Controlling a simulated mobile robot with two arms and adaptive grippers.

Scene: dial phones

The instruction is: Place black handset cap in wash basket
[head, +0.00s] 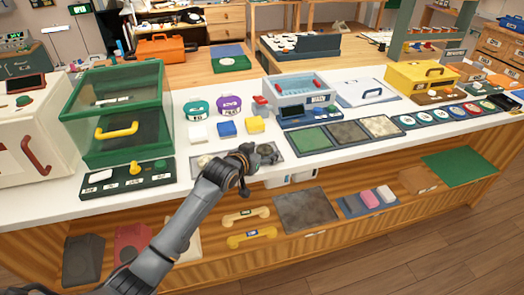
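My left arm reaches in from the lower left, and its dark gripper (264,156) is over the right part of a shallow grey tray (212,168) at the counter's front edge. The fingers are small and dark here, so I cannot tell whether they are open or shut on something. I cannot pick out the black handset cap for certain; the gripper and wrist hide part of the tray. A grey-blue basin (275,87) with a small label on its front and red bars inside stands behind and right of the gripper; it appears to be the wash basket. My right gripper is out of view.
A green glass-sided case (78,143) stands at left. White, blue (227,128) and yellow blocks lie behind the tray. Green, grey and pale mats (347,133) lie right of the gripper. A yellow box (405,78) stands far right. A shelf below holds yellow handsets (252,237).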

